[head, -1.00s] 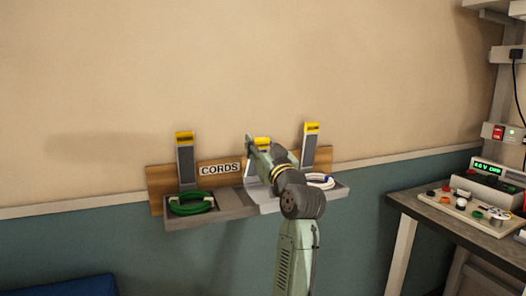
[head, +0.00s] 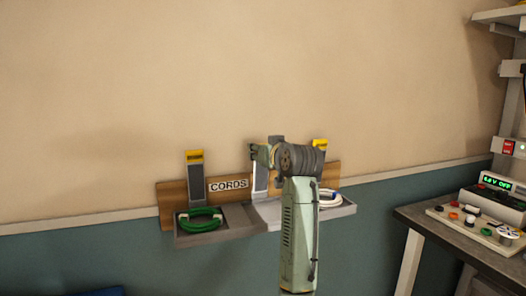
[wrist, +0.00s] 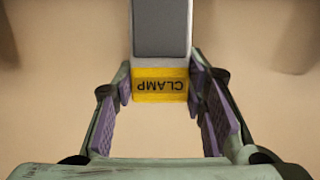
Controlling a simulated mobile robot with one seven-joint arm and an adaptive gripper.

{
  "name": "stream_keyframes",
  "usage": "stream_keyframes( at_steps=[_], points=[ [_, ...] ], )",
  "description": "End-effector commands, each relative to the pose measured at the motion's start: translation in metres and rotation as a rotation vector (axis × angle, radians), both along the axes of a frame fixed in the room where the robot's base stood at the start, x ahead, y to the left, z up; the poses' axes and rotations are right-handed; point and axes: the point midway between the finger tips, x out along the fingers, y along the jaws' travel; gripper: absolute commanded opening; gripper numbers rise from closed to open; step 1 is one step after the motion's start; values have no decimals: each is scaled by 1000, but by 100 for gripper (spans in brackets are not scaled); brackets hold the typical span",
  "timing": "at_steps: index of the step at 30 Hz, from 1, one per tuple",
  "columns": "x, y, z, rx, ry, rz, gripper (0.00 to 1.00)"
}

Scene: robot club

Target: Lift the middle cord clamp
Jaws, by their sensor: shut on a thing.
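The middle cord clamp is a grey lever with a yellow end marked CLAMP. In the wrist view its yellow end (wrist: 160,86) sits between the two purple-padded fingers of my gripper (wrist: 160,92), which is shut on it. In the head view my gripper (head: 259,154) is at the top of the middle clamp, and only part of its pale lever (head: 260,181) shows below. Its yellow end is hidden there by my gripper and wrist.
The left clamp (head: 196,172) stands upright above a coiled green cord (head: 200,221). The right clamp's yellow top (head: 320,144) shows behind my arm, with a white cord (head: 328,198) below. A bench with a power supply (head: 495,200) stands at the right.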

Motion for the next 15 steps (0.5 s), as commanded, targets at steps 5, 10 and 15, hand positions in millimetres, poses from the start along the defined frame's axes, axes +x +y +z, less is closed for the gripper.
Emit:
stream_keyframes(
  at_steps=[5, 10, 15],
  points=[
    [-1, -1, 10, 2, -21, -5, 0],
    [-1, -1, 9, 1, -19, -4, 46],
    [0, -1, 6, 2, -13, -3, 57]
  ],
)
